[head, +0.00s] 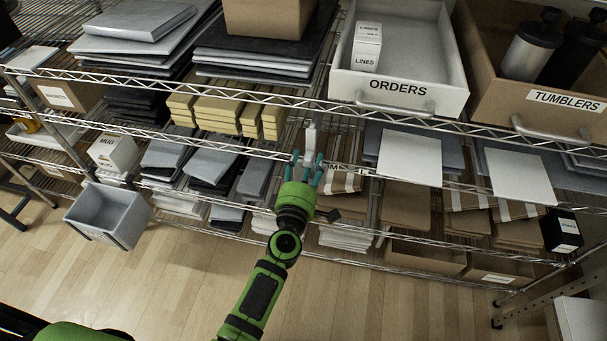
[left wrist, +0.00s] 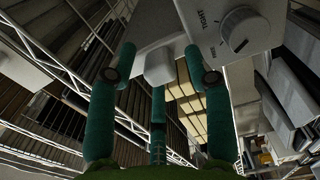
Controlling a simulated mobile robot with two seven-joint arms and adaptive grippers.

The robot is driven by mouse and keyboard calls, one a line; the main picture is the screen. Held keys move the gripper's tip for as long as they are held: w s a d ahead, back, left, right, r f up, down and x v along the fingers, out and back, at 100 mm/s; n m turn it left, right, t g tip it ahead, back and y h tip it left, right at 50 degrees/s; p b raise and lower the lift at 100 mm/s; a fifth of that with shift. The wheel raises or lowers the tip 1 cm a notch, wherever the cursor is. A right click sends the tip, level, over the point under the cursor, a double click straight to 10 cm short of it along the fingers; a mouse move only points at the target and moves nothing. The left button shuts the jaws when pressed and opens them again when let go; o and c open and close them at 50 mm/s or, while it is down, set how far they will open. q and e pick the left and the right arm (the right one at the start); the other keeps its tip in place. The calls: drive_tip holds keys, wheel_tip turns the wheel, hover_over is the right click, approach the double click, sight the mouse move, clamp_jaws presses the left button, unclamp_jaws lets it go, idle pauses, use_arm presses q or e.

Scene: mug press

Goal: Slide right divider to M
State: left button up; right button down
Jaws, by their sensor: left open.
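A pale upright piece (head: 311,137), perhaps the divider, stands at the front edge of the middle shelf, just beyond my left gripper (head: 304,170). In the left wrist view a pale blunt tab (left wrist: 159,66) lies between the open teal fingers of the left gripper (left wrist: 158,85). I cannot tell whether the fingers touch it. Above right of the tab is a pale plate with a round dial (left wrist: 245,30) and the word TIGHT. My right gripper is not in view.
Yellow stacks (head: 225,113) lie left of the gripper. A white ORDERS bin (head: 398,88) and a cardboard TUMBLERS bin (head: 565,98) stand above right. Wire shelf edges run close by. A grey bin (head: 108,215) hangs lower left. The wooden floor in front is clear.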

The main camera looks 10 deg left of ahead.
use_arm(q)
drive_tip(key=s, duration=1.1)
drive_tip(key=shift+s+a, duration=0.15)
drive_tip(key=shift+s, duration=0.2)
drive_tip(key=s+f+m+g+h, duration=0.1)
drive_tip(key=s+f+m+g, duration=0.25)
drive_tip(key=f, duration=0.55)
drive_tip(key=s+f+m+g+h, duration=0.15)
drive_tip(key=s+f+m, duration=0.3)
drive_tip(key=f, duration=0.55)
drive_tip(key=s+f+m+g, duration=0.3)
drive_tip(key=f+m, duration=0.1)
drive_tip(key=f, duration=0.5)
drive_tip(key=s+a+f+m+g+y, duration=0.1)
drive_tip(key=s+a+f+m+g, duration=0.1)
drive_tip(key=s, duration=0.6)
drive_tip(key=s+a+f+m+g+y, duration=0.1)
drive_tip(key=s+a+f+m+g, duration=0.2)
drive_tip(key=s+a+f, duration=0.4)
drive_tip(key=s+a+f+m+g+y, duration=0.1)
drive_tip(key=s+a+f+m+g, duration=0.2)
drive_tip(key=s+f, duration=0.4)
drive_tip(key=s+a+g, duration=0.1)
drive_tip(key=s, duration=0.2)
drive_tip(key=shift+a+f, duration=0.15)
drive_tip(key=shift+f, duration=0.15)
drive_tip(key=shift+o, duration=0.3)
